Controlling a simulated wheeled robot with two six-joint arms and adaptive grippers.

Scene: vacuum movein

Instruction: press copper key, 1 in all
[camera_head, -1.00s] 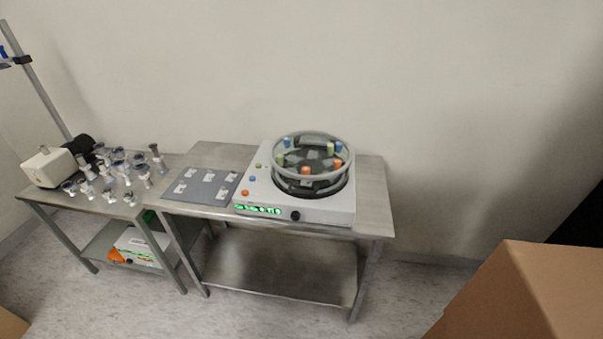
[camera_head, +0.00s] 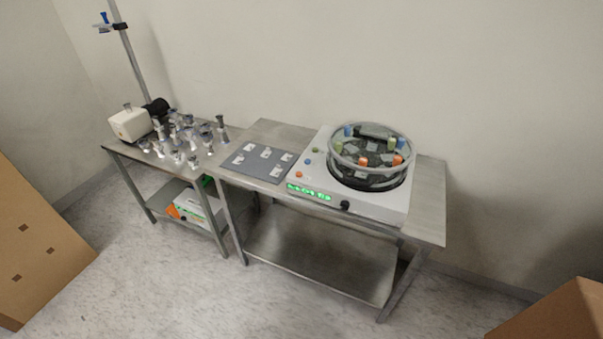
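A white machine (camera_head: 375,207) with a round clear-walled drum (camera_head: 372,158) on top stands on the right steel table. Neither of my grippers is in view.
A grey pad (camera_head: 262,162) with several white pieces lies left of the machine. The left table (camera_head: 165,162) holds glassware and a white box device (camera_head: 130,123). Cardboard boxes stand at the left (camera_head: 35,245) and lower right (camera_head: 560,315). The floor (camera_head: 190,290) before the tables is clear.

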